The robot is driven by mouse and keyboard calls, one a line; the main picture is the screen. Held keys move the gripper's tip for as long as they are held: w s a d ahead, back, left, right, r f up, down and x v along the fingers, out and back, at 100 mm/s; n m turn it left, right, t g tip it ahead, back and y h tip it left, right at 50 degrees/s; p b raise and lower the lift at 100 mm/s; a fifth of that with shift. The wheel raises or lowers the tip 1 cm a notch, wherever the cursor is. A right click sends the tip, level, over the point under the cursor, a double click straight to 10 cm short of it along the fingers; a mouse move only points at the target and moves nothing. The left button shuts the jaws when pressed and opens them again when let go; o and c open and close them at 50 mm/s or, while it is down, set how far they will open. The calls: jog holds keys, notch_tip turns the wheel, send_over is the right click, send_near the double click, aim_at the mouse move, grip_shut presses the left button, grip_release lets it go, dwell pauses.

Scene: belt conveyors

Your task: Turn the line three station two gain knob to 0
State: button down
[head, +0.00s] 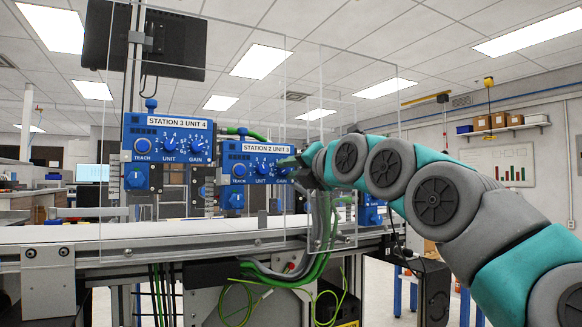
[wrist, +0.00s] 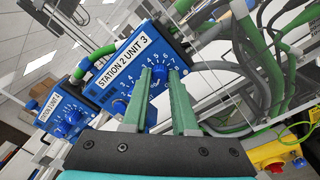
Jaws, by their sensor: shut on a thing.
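The station 2 box (head: 235,160) is blue with a white label and hangs behind a clear panel in the head view. In the wrist view the same box (wrist: 112,88) is tilted and reads STATION 2 UNIT 3. Its gain knob (wrist: 159,73) is small, dark blue and round, with a white number scale around it. My gripper (wrist: 160,66) has its two green fingers closed on this knob, one on each side. The knob's pointer is too small to read.
The station 3 box (head: 168,138) hangs to the left. The station 2 unit knob (wrist: 119,106) sits beside the left finger. Clear panels (head: 335,90) stand around the boxes. Green and grey hoses (wrist: 255,50) and a yellow box with a red button (wrist: 277,160) are on the right.

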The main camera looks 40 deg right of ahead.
dwell(0.3)
jog(key=c, duration=0.7)
grip_release()
jog(key=s+a, duration=0.1)
jog(key=s, duration=0.6)
jog(key=shift+s+a+b, duration=0.2)
jog(key=shift+s+b, duration=0.15)
